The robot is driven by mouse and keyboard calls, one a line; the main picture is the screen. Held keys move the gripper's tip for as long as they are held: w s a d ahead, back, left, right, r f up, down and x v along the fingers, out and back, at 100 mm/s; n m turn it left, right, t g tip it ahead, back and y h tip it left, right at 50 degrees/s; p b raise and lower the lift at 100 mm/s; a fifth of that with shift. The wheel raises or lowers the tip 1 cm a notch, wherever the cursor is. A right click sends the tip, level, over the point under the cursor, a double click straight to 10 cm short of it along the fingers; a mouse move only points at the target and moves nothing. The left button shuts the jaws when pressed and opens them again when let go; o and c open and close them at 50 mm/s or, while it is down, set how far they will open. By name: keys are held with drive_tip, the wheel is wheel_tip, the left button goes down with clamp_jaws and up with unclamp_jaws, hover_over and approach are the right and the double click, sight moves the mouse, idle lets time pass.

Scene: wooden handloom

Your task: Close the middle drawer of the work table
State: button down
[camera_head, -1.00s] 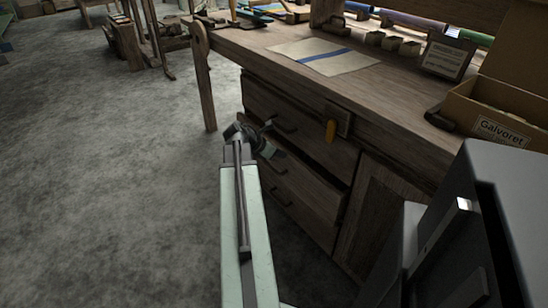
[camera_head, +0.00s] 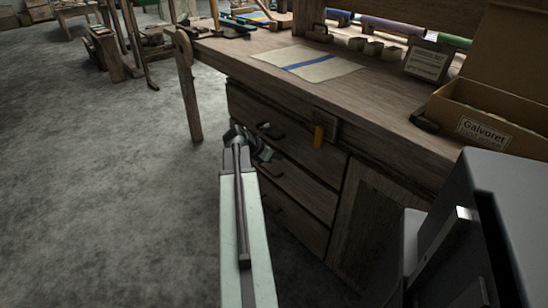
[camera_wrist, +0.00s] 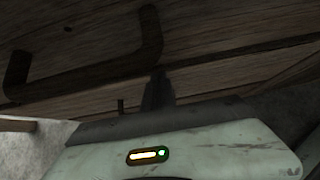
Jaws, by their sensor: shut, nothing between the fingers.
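The work table's middle drawer (camera_head: 302,188) has a plain brown wooden front. In the head view it looks about flush with the fronts above and below, with only a thin dark line along its top edge. My gripper (camera_head: 266,154) is shut and empty, at the left part of this drawer front. In the wrist view the dark fingers (camera_wrist: 157,88) point at a wooden front and seem to touch it, though contact is not certain. A dark bar handle (camera_wrist: 85,58) shows to their left; which drawer it belongs to is unclear.
The top drawer (camera_head: 290,125) and bottom drawer (camera_head: 297,222) look shut. A cupboard door (camera_head: 368,225) is to their right.

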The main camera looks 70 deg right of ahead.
drive_tip(key=w+a+f+p+v, duration=0.1)
drive_tip(key=f+p+v, duration=0.1)
drive_tip(key=p+v, duration=0.5)
drive_tip(key=v, duration=0.6)
drive_tip(key=shift+a, duration=0.3)
